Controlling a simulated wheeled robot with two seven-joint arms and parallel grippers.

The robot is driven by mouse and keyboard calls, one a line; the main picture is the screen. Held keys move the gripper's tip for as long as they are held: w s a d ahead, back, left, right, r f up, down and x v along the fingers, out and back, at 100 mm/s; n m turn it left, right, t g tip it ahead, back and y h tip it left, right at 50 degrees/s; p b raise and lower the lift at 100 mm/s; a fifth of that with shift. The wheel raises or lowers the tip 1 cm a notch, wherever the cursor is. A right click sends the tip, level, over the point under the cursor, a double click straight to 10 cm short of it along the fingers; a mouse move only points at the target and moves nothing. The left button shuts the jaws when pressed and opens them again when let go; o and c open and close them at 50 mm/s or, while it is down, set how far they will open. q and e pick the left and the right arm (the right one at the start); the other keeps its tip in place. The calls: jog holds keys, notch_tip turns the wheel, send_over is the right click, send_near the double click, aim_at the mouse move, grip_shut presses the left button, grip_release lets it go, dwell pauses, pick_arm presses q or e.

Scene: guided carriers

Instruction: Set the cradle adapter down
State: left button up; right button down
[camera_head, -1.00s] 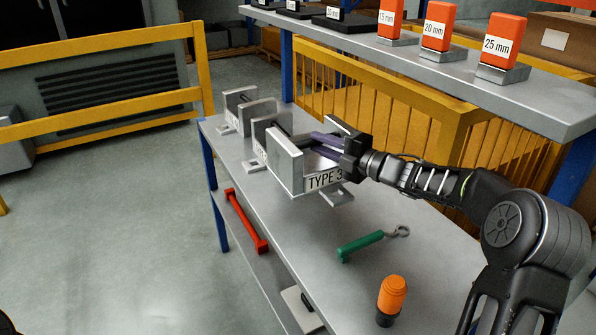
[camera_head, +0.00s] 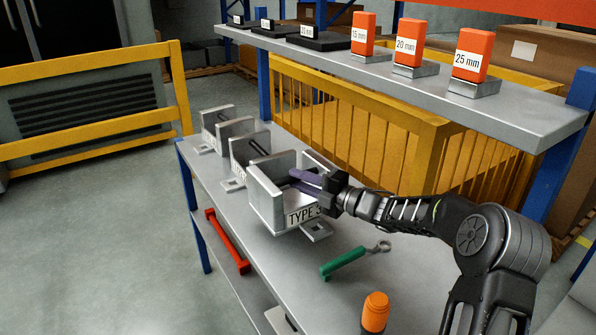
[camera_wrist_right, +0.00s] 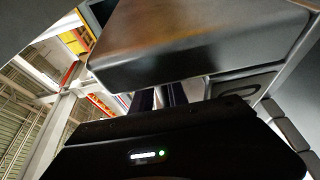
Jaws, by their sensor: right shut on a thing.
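The grey U-shaped cradle adapter marked TYPE 3 (camera_head: 266,203) is at the near end of a row of similar cradles on the grey bench (camera_head: 305,278). It looks level, with its foot low over the bench top; I cannot tell whether it touches. My right gripper (camera_head: 312,182) comes in from the right and is shut on the adapter's right side. The adapter hides part of the fingers. In the right wrist view a large dark grey block face (camera_wrist_right: 200,45) fills the area in front of the gripper. My left gripper is not in view.
Two more cradles (camera_head: 236,142) (camera_head: 213,122) stand behind it. A green wrench-like tool (camera_head: 345,262) and an orange-topped cylinder (camera_head: 375,309) are nearer. A raised shelf (camera_head: 420,88) with orange blocks overhangs the back.

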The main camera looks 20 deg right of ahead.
aim_at(300, 194)
jog(key=shift+a+r, duration=0.1)
jog(key=shift+r, duration=0.05)
jog(key=shift+f, duration=1.85)
jog(key=c, duration=1.8)
grip_release()
jog(key=shift+f, duration=0.4)
jog(key=o, duration=0.5)
jog(key=shift+r, duration=0.1)
